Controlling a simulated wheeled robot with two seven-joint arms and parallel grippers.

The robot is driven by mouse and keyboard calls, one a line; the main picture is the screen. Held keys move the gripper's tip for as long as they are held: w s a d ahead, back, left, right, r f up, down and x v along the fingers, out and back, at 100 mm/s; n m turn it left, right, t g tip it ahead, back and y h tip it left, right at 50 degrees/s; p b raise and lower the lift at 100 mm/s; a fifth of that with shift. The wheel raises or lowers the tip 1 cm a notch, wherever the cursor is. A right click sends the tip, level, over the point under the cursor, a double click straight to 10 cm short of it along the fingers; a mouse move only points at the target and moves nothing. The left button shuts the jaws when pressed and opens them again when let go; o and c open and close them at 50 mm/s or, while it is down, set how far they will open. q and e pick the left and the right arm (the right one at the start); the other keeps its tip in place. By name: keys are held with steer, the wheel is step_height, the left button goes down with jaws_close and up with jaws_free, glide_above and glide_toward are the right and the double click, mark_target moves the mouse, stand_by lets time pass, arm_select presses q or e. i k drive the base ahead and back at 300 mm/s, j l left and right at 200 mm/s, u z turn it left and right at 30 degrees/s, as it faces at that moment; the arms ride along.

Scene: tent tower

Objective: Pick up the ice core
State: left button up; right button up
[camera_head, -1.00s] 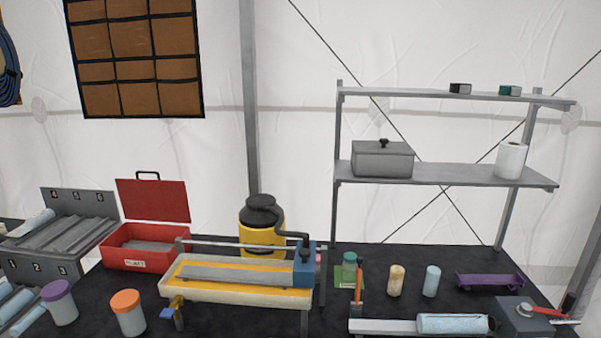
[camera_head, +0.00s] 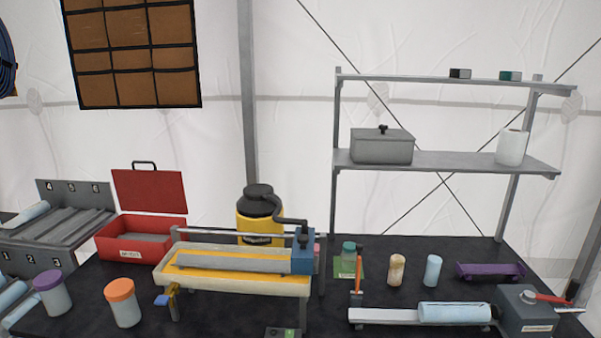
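Several pale blue cylinders that look like ice cores are in view. One ice core (camera_head: 454,312) lies on its side on a grey rail device (camera_head: 385,317) at the front right. Another ice core (camera_head: 27,213) lies in the grey numbered rack (camera_head: 62,228) at the left. More pale cylinders (camera_head: 12,294) lie at the lower left edge, partly cut off. A short pale blue cylinder (camera_head: 432,270) stands upright on the table. Which one the task means I cannot tell. Neither of my grippers shows.
A cream tray device (camera_head: 235,284) with a crank stands mid-table. An open red box (camera_head: 140,238), purple-lidded (camera_head: 53,295) and orange-lidded (camera_head: 122,305) jars stand left. A beige cylinder (camera_head: 396,270) and purple cradle (camera_head: 490,271) are right. A two-tier shelf (camera_head: 455,162) rises behind.

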mark_target(8, 322)
steer(key=u, duration=1.25)
